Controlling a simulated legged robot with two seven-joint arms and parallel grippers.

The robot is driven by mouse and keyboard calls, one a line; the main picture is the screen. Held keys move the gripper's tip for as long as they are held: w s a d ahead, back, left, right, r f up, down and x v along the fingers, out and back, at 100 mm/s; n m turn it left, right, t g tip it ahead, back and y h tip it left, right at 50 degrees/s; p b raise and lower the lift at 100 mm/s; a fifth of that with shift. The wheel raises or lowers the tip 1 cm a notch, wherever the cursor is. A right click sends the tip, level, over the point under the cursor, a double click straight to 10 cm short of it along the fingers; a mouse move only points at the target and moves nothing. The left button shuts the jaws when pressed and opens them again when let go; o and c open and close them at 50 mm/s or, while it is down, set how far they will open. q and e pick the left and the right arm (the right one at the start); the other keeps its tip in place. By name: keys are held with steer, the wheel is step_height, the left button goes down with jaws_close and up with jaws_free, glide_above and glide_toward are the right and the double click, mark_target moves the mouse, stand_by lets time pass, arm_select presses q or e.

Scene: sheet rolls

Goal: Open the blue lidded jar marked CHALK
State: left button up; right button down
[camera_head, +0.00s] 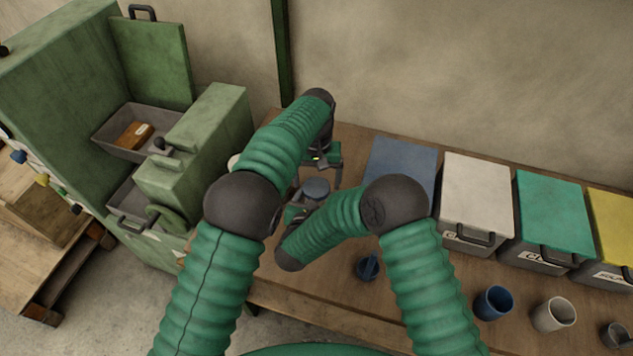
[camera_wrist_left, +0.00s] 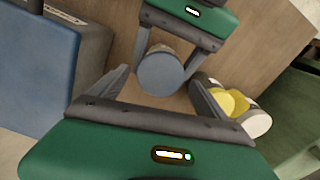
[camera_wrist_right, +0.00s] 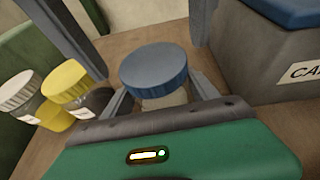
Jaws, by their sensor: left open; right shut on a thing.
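A jar with a ribbed blue lid (camera_wrist_right: 155,66) stands upright on the wooden table. The lid also shows in the head view (camera_head: 316,186) and from above in the left wrist view (camera_wrist_left: 160,74). No CHALK label is visible on it. My right gripper (camera_wrist_right: 162,94) is shut on the pale jar body (camera_wrist_right: 172,99), below the lid. My left gripper (camera_wrist_left: 161,77) is open above the jar, pointing down, with a finger on either side of the lid and visible gaps between. Most of the jar body is hidden.
A yellow-lidded jar (camera_wrist_right: 78,84) and a white-lidded jar (camera_wrist_right: 20,92) stand close beside. A row of bins runs right, with blue (camera_head: 403,162), white (camera_head: 478,188), green (camera_head: 553,207) and yellow lids. Cups (camera_head: 493,302) stand in front. A green machine (camera_head: 205,135) is at left.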

mark_target(316, 186)
arm_select(q)
step_height(316, 186, up, 3)
steer(key=shift+f, duration=0.2)
arm_select(e)
steer(key=shift+d+f, duration=0.1)
arm_select(q)
steer(key=shift+r, duration=0.2)
steer(key=shift+c, duration=0.9)
steer(key=shift+r+m, duration=0.2)
steer(key=shift+m, duration=0.1)
steer(key=shift+c, duration=0.6)
steer(key=r+m, duration=0.2)
steer(key=m, duration=0.1)
steer(key=shift+m, duration=0.3)
steer(key=m, duration=0.1)
steer(key=r+m, duration=0.1)
steer(key=shift+m, duration=0.3)
steer(key=shift+a+f, duration=0.1)
steer(key=shift+f, duration=0.15)
step_height(316, 186, down, 7)
steer(key=shift+f, duration=0.15)
steer(key=shift+c, duration=0.3)
